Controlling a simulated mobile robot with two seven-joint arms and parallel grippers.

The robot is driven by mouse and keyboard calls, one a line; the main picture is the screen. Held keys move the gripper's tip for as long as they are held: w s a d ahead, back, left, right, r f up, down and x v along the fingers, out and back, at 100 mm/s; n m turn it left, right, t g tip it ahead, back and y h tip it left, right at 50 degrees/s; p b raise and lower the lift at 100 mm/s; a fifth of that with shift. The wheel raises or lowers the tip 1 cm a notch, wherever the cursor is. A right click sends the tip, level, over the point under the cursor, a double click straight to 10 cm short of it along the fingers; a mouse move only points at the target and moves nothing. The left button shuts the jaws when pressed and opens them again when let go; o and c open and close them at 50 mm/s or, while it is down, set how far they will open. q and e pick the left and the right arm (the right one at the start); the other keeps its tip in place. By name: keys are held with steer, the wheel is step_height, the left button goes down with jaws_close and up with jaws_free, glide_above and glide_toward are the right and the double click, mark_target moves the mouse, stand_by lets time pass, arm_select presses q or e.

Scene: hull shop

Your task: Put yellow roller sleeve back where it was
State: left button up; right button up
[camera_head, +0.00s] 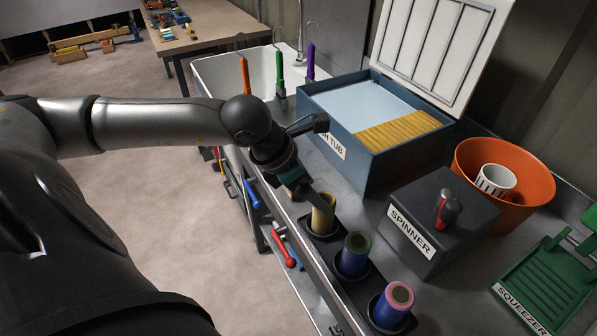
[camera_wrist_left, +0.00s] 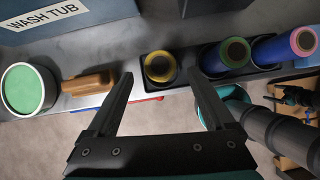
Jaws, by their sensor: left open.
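The yellow roller sleeve (camera_head: 323,222) stands upright in the nearest-to-left of the black cups in a row at the bench's front edge. In the left wrist view I look down on the yellow sleeve's open end (camera_wrist_left: 160,67), in its black cup (camera_wrist_left: 150,82). My left gripper (camera_head: 318,198) is over the sleeve in the head view, partly covering its top. In the left wrist view the two fingers (camera_wrist_left: 159,77) are spread apart, with the sleeve end between their tips. Whether the fingers touch it cannot be told.
A green-ended blue sleeve (camera_head: 354,254) and a pink-ended blue sleeve (camera_head: 392,305) stand in neighbouring cups. The wash tub (camera_head: 369,158), spinner (camera_head: 436,217), orange bucket (camera_head: 512,210) and green squeezer (camera_head: 545,284) are behind. A green-topped jar (camera_wrist_left: 25,90) and wooden piece (camera_wrist_left: 90,83) are beside.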

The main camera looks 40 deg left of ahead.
arm_select(q)
steer(key=v, duration=0.6)
steer(key=shift+r+p, duration=0.2)
steer(key=shift+p, duration=0.1)
steer(key=shift+s, duration=0.1)
stand_by(0.4)
